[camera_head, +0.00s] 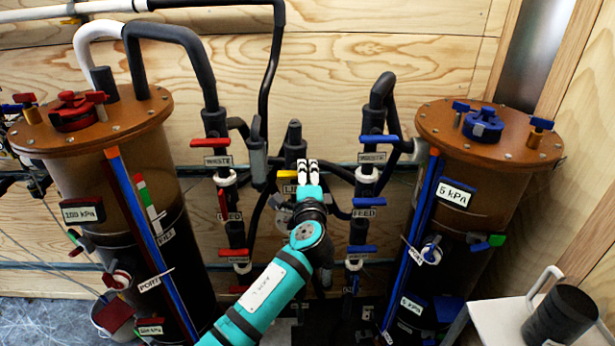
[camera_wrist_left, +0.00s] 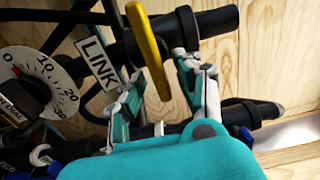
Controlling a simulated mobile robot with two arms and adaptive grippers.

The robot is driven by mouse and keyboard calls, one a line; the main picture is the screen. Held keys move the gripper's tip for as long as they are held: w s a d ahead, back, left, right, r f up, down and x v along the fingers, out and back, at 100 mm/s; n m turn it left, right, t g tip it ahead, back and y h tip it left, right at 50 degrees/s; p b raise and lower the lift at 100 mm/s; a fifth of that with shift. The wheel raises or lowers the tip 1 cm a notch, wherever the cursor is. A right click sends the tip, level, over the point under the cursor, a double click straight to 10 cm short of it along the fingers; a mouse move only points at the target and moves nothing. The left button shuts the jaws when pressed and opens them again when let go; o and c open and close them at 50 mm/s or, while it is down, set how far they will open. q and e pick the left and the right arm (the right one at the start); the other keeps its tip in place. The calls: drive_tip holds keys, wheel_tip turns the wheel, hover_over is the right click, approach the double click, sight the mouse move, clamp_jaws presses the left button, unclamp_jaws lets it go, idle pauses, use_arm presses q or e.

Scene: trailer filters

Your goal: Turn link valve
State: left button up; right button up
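The link valve has a yellow handle (camera_head: 287,174) beside a white LINK label (camera_head: 289,188), on the dark pipework in the middle of the head view. In the left wrist view the yellow handle (camera_wrist_left: 149,48) is large, with the LINK label (camera_wrist_left: 97,62) to its left. My left gripper (camera_head: 308,165) is right by the handle in the head view. In the left wrist view the gripper (camera_wrist_left: 162,98) is open, and the handle's lower end shows between its two spread fingers. I cannot tell whether they touch it. My right gripper is not in view.
Filter tanks stand left (camera_head: 110,130) and right (camera_head: 470,180). Pipes with red handles (camera_head: 223,200) and blue handles (camera_head: 379,141) flank the link valve closely. A round gauge (camera_wrist_left: 55,78) sits left of the handle. A white stool (camera_head: 490,320) stands at lower right.

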use_arm(q)
drive_tip(key=shift+s, duration=0.1)
drive_tip(key=s, duration=1.2)
drive_tip(key=shift+w+f, duration=0.1)
